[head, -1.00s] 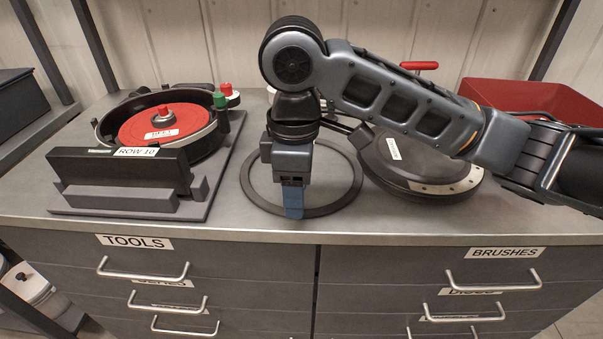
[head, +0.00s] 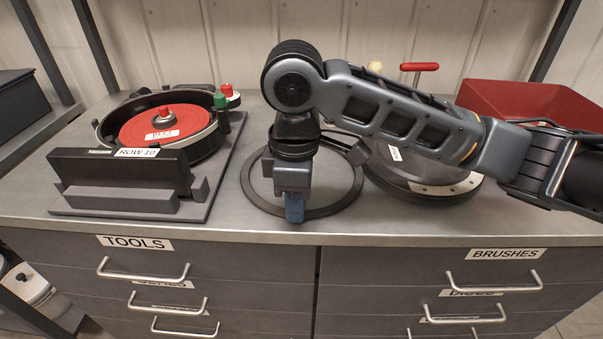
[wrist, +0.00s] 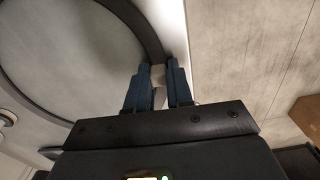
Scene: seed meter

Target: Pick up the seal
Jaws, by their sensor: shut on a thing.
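The seal (head: 357,187) is a thin dark ring lying on the steel bench top near its front edge. It shows no clear lift or tilt. My gripper (head: 295,210) points down at the ring's front part. In the wrist view, my gripper (wrist: 160,76) has its two blue fingers close together, shut on the rim of the seal (wrist: 150,38). The fingers hide the pinched part of the rim, and a small pale patch shows between them. My gripper and arm cover part of the ring's far side in the head view.
A seed meter housing with a red disc (head: 160,125) stands on a dark base at left, behind a "ROW 10" block (head: 120,168). A round lid (head: 425,187) lies close to the ring's right. A red bin (head: 530,105) stands at back right. Labelled drawers are below.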

